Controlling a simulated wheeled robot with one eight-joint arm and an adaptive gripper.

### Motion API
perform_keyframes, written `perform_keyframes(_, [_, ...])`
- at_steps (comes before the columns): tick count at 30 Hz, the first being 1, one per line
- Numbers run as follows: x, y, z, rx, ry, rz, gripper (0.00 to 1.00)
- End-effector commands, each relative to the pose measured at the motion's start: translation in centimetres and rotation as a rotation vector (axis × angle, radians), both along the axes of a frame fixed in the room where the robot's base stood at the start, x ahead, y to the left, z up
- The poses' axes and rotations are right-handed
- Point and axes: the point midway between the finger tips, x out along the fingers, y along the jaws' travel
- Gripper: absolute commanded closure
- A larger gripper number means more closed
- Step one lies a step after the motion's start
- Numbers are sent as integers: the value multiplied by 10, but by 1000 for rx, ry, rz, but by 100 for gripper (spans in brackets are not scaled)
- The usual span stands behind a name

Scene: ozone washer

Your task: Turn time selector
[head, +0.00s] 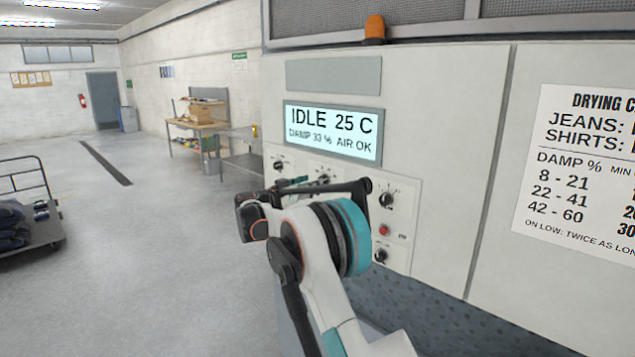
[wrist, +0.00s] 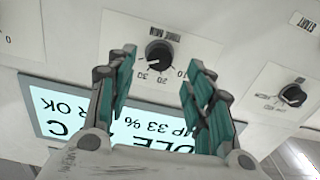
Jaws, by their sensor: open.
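The time selector, a black round knob (wrist: 159,55) on a white plate with minute numbers, is upper middle in the wrist view, which is upside down. Its light mark seems to point to the lower left there; the exact setting is unclear. In the head view the knob (head: 323,180) shows just behind my arm. My gripper (wrist: 160,62) is open, its teal fingers on either side of the knob in the picture with gaps to both. I cannot tell how close the tips are to the panel. In the head view my gripper (head: 293,182) is partly hidden by my arm.
The display (head: 333,132) reads IDLE 25 C, DAMP 33 %, AIR OK. Other knobs (head: 280,165) (head: 387,199) (head: 381,256) and a red button (head: 384,230) are nearby. A drying chart (head: 580,170) is at right. Open floor lies left; a cart (head: 40,238) stands there.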

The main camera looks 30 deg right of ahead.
Motion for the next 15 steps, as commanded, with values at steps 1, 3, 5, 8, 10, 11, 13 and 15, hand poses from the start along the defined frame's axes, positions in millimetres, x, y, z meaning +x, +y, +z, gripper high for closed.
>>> perform_keyframes(1, [3, -10, 1, 0, 0, -2, 52])
perform_keyframes(3, [7, -18, 1, 0, 0, -1, 52])
perform_keyframes(5, [9, -25, 1, 0, 0, -1, 52])
perform_keyframes(8, [12, -33, 0, 0, 0, -1, 52])
perform_keyframes(10, [14, -36, 0, 0, 0, 1, 52])
perform_keyframes(11, [14, -37, 0, 0, 0, 1, 52])
perform_keyframes(13, [15, -39, 0, 0, 0, 1, 52])
perform_keyframes(15, [15, -39, 0, 0, 0, 1, 52])
